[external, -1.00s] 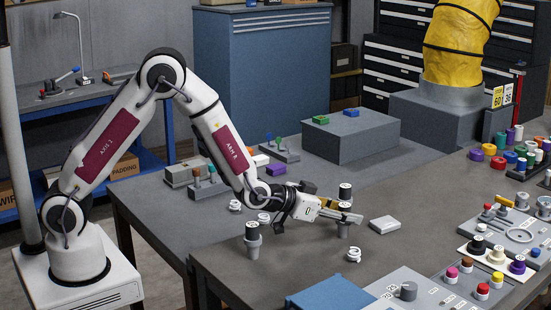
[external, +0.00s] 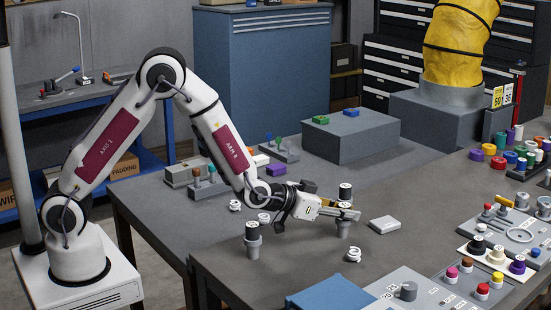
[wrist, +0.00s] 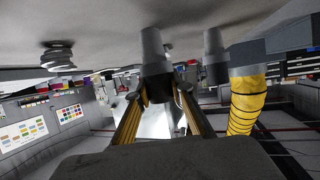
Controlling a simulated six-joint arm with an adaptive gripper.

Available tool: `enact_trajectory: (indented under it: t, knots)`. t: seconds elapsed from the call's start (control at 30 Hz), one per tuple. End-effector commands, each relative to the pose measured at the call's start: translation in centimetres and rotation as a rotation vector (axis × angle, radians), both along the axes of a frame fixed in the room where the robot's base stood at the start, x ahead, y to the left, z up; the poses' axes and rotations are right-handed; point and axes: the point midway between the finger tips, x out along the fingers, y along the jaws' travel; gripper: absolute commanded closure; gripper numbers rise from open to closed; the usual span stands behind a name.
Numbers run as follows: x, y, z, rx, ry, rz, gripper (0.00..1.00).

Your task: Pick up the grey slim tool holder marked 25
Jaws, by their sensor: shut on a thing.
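A grey slim tool holder (external: 343,229) stands upright on the dark bench in the external view, its upper part partly hidden by my fingers. My gripper (external: 345,213) reaches across from the left and is shut on it. In the upside-down wrist view, the grey holder (wrist: 155,57) sits between my two fingertips (wrist: 159,92). A second holder with a black top (external: 345,191) stands just behind in the external view, and a grey holder shows right of the held one in the wrist view (wrist: 214,58). The number on the held holder cannot be read.
Another black-topped holder (external: 253,238) stands to the left. A white coil (external: 354,255) lies in front, and a pale flat block (external: 384,225) lies to the right. A blue panel (external: 332,294) is at the front edge.

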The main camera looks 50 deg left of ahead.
Motion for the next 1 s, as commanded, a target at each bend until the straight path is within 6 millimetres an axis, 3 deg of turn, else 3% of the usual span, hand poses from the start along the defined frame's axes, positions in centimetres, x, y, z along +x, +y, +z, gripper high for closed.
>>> enact_trajectory:
  t: [0.27,1.0]
  knots:
    - [-0.2,0.1,0.3,0.005,0.012,0.001,1.00]
    - [-0.1,0.0,8.8,0.001,0.003,0.001,1.00]
